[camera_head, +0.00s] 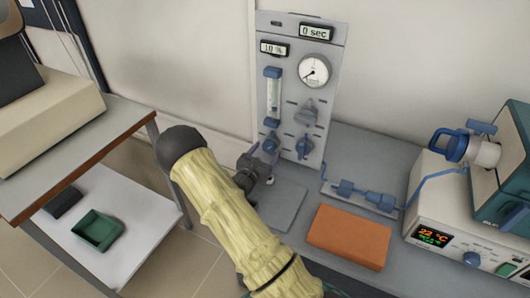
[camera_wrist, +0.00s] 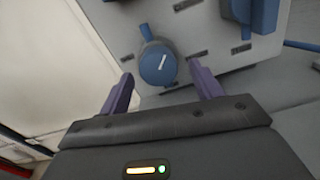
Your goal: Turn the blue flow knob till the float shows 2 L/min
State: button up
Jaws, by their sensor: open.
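The grey panel (camera_head: 330,100) stands upright at the back of the bench. The blue flow knob (camera_head: 270,145) sits on it at the lower left, below the clear flow tube (camera_head: 273,97) with blue ends. The float's reading is too small to make out. My gripper (camera_head: 264,158) is open in front of the knob. In the wrist view the round blue knob (camera_wrist: 158,65) with a white pointer line shows between and just beyond the two purple fingertips of my gripper (camera_wrist: 163,78). The fingers appear apart from the knob.
A second blue knob (camera_head: 303,146) is close on the right, with a grey valve handle (camera_head: 306,112) above it. A gauge (camera_head: 314,71) and displays are higher up. An orange block (camera_head: 348,237), blue fittings (camera_head: 365,196) and a furnace (camera_head: 450,225) stand to the right.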

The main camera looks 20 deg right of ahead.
jog(key=shift+w+d, duration=0.2)
jog(key=shift+w, duration=0.05)
jog(key=c, duration=1)
jog(key=shift+r+n+p, duration=0.2)
jog(key=shift+n+p, duration=0.5)
jog(key=shift+n, duration=0.1)
jog(key=shift+f+n+p, duration=0.2)
jog(key=shift+n+p, duration=0.25)
jog(key=shift+n, duration=0.35)
jog(key=o, duration=1)
